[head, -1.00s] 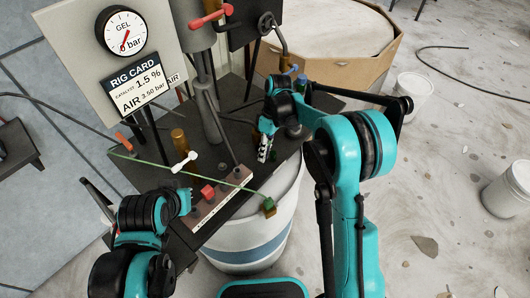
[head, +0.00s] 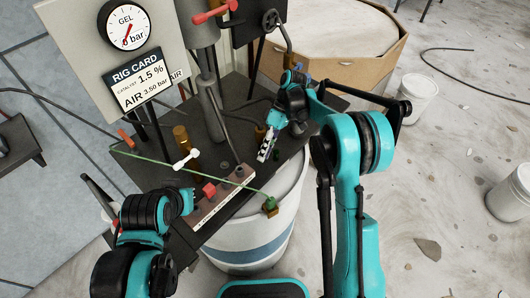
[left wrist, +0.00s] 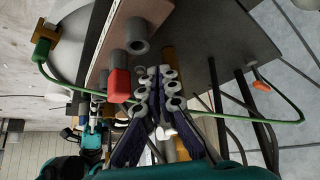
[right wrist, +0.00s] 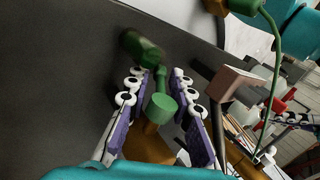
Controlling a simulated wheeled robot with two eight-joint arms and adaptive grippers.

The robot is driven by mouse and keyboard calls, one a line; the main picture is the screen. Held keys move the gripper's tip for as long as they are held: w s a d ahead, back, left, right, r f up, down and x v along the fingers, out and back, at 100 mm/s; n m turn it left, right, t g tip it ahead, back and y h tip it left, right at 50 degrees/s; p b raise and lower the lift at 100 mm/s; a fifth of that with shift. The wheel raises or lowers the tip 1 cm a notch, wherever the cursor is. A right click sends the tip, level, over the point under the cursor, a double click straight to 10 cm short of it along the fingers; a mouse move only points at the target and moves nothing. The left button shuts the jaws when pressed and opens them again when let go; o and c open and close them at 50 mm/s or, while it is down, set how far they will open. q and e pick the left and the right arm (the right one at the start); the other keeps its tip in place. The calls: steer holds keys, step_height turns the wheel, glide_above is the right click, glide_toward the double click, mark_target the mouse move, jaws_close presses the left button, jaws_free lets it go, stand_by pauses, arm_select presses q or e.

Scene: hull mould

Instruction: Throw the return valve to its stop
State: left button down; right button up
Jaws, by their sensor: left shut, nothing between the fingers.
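No readable label shows which valve is the return valve. My right gripper (head: 264,152) is over the right part of the dark rig table, beside a brass valve body (head: 261,131). In the right wrist view its fingers (right wrist: 166,80) are apart, with a green handle part (right wrist: 161,106) standing in the gap; contact is unclear. A darker green grip (right wrist: 142,48) lies just beyond the fingertips. My left gripper (left wrist: 158,72) is shut and empty, near the red block (left wrist: 119,85). A white-handled valve (head: 186,160) on a brass post stands left of centre on the table.
The rig table (head: 158,178) carries a labelled strip (head: 222,198), hoses and posts. A green hose crosses to a green fitting (head: 269,204) at the front edge. A gauge panel (head: 105,75) stands behind left, a red-handled valve (head: 215,12) at the top. A white drum (head: 250,240) is underneath.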

steer(key=v, duration=0.7)
steer(key=shift+d, duration=0.1)
